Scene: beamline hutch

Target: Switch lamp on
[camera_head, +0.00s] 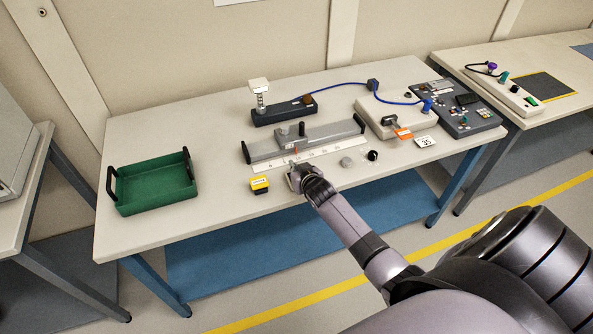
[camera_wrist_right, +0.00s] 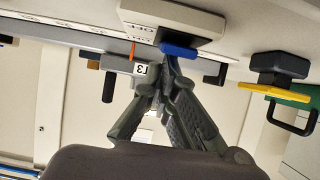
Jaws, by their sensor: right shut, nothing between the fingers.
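In the wrist view a white switch box (camera_wrist_right: 170,22) carries the letters OFF and a blue lever (camera_wrist_right: 179,51). My right gripper (camera_wrist_right: 165,72) is shut and empty, its fingertips at or very near the lever; I cannot tell whether they touch. In the head view the right gripper (camera_head: 294,172) is at the table's front edge and hides most of the switch box. A tag marked L3 (camera_wrist_right: 140,69) shows beside the fingers. I cannot tell which thing is the lamp or whether one is lit. My left gripper is not in view.
A yellow-and-black block (camera_head: 260,185) stands just left of the gripper. A grey rail with black handles (camera_head: 325,137) lies behind it. A grey knob (camera_head: 346,162) and a black knob (camera_head: 372,155) are to the right. A green tray (camera_head: 155,190) stands left. The table (camera_head: 222,165) between is clear.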

